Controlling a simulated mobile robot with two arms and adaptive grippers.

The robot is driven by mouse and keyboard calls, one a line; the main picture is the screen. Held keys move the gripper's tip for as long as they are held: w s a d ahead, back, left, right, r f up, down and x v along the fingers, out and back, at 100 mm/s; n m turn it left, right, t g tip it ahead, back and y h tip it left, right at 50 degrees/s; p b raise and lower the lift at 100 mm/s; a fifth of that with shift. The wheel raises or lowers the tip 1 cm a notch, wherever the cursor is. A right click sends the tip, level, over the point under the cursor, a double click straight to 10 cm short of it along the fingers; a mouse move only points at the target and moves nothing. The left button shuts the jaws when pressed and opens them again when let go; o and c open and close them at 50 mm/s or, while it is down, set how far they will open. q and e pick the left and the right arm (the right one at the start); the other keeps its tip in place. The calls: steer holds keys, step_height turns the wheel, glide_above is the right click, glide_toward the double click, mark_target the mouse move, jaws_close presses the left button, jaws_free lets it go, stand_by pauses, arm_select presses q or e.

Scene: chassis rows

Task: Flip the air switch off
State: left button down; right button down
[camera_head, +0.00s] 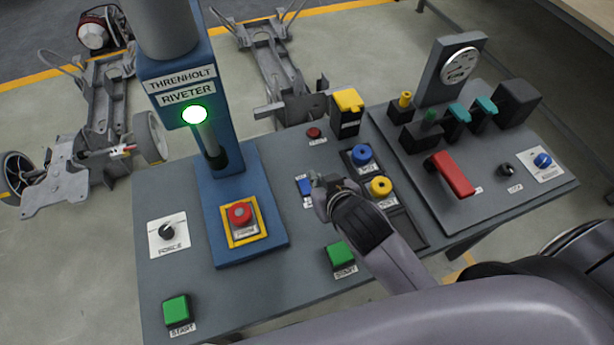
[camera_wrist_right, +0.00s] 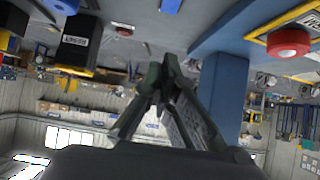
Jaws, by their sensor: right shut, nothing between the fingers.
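A small blue switch (camera_head: 304,187) with a white label below it sits on the grey panel, in the middle of the head view. Its label is too small to read, so I cannot confirm that it is the air switch. My right gripper (camera_head: 318,182) is just right of this switch, low over the panel, with its fingers together and empty. I cannot tell whether it touches the switch. In the right wrist view the gripper (camera_wrist_right: 163,62) points up the picture with its tips together, and a blue piece (camera_wrist_right: 170,5) shows at the top edge. My left gripper is not in view.
The blue riveter column with a lit green lamp (camera_head: 195,115) and a red button (camera_head: 239,213) stand left. A blue knob (camera_head: 361,154), a yellow knob (camera_head: 381,187) and a green button (camera_head: 341,255) are close by. A red lever (camera_head: 450,174) is on the right panel.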

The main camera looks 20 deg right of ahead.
glide_above(306, 185)
steer(key=f, duration=0.3)
steer(key=s+f, duration=0.1)
steer(key=f, duration=0.1)
steer(key=shift+f+p, duration=0.1)
steer(key=shift+p, duration=0.3)
steer(key=f, duration=0.2)
steer(key=shift+w+d+f, duration=0.1)
steer(key=shift+w+f, duration=0.2)
steer(key=shift+f, duration=0.8)
steer(key=shift+w+f+p, duration=0.2)
steer(key=shift+f+p, duration=0.1)
steer(key=shift+f, duration=0.05)
